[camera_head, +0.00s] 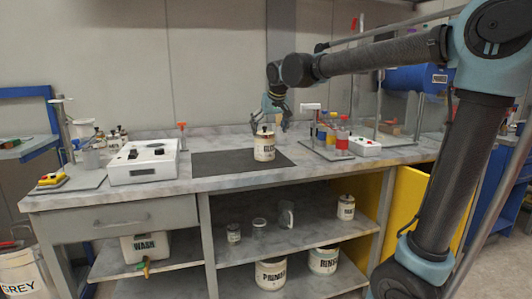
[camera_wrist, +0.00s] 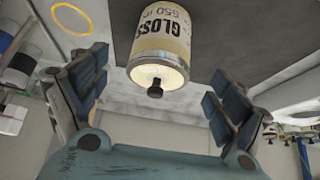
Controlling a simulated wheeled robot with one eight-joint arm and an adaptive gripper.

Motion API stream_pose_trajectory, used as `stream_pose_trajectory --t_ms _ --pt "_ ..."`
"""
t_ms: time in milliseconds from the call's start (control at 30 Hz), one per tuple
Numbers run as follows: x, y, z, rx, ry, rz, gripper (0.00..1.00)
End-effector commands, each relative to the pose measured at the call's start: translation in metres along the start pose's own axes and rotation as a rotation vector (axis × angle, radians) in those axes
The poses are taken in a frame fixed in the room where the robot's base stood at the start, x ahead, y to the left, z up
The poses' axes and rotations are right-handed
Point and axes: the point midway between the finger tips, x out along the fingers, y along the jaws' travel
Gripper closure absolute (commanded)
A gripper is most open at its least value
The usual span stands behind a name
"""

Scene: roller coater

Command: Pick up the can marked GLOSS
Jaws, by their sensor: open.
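The can marked GLOSS (camera_wrist: 162,35) is cream and yellow, with a pale lid and a dark knob. In the wrist view it lies between the spread fingers, nearer the top of the picture. In the head view a cream can (camera_head: 264,148) with a dark knob stands upright on the dark mat (camera_head: 215,163); its lettering is too small to read surely. My gripper (camera_head: 271,117) is just above and behind this can. The wrist view shows my gripper (camera_wrist: 157,72) open, with both fingers apart from the can and nothing held.
A white box device (camera_head: 143,163) stands left of the mat. A rack of coloured bottles (camera_head: 330,133) and a small white device (camera_head: 365,146) stand to its right. Jars and cans, including a PRIMER can (camera_head: 270,274), sit on lower shelves. The mat around the can is clear.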

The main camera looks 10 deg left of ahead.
Motion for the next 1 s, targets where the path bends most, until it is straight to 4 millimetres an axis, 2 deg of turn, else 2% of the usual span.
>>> stream_pose_trajectory --t_ms 100,300,533,800,1000 --pt "0.022 0.0 0.0 0.0 0.0 0.0 0.1" --pt "0.048 0.0 0.001 0.001 0.0 0.0 0.1" --pt "0.061 0.0 0.001 0.001 0.0 0.0 0.1" --pt "0.096 0.0 0.004 0.001 0.0 0.0 0.1" --pt "0.108 -0.001 0.005 0.0 0.0 0.0 0.1"
